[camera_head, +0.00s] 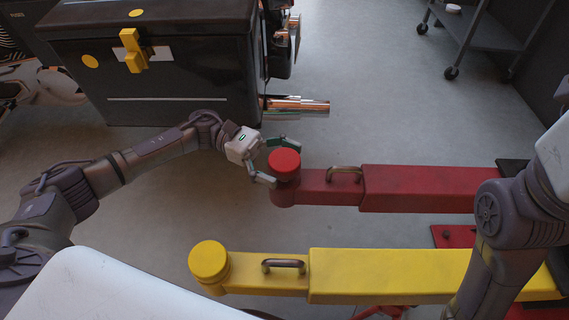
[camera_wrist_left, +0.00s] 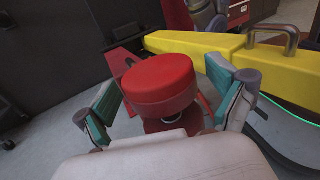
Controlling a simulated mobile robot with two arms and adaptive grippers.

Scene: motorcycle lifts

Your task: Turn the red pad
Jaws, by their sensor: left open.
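The red pad (camera_head: 284,162) is a round disc on the left end of the red lift arm (camera_head: 420,188) in the head view. It also shows large in the left wrist view (camera_wrist_left: 160,78). My left gripper (camera_head: 282,161) is open, with one finger on the far side of the pad and one on the near side. In the left wrist view its fingers (camera_wrist_left: 165,95) stand to the left and right of the pad, with gaps visible. My right arm comes in from the right in the head view, but its gripper is not in view.
A yellow lift arm (camera_head: 390,274) with a round yellow pad (camera_head: 209,261) lies nearer, parallel to the red one. A black case (camera_head: 170,70) and a chrome exhaust pipe (camera_head: 300,105) are behind my left arm. A grey cart (camera_head: 480,35) stands far right. Floor beyond the red arm is clear.

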